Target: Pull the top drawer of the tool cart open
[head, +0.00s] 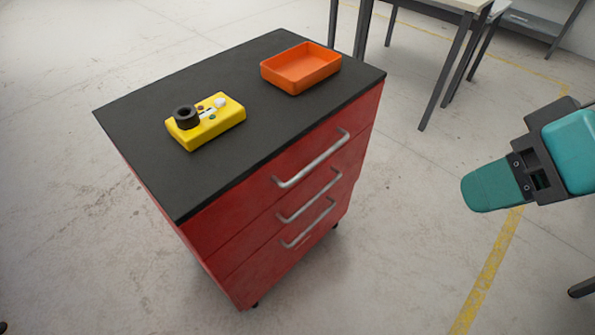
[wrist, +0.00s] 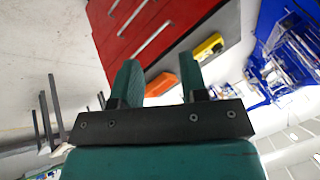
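The red tool cart (head: 230,228) stands in the middle of the head view with a black top. It has three drawers with silver bar handles, and all look shut. The top drawer's handle (head: 312,160) is the uppermost one. My gripper (head: 478,190) is to the right of the cart, well apart from the handles, and one green finger hides the other there. In the wrist view my gripper (wrist: 162,78) shows two green fingers spread apart with nothing between them. The red drawer fronts (wrist: 135,30) lie beyond the fingertips.
On the cart top are a yellow device (head: 207,120) with a black knob and an orange tray (head: 300,68). A table (head: 455,60) with dark legs stands behind at the right. The floor between cart and gripper is clear.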

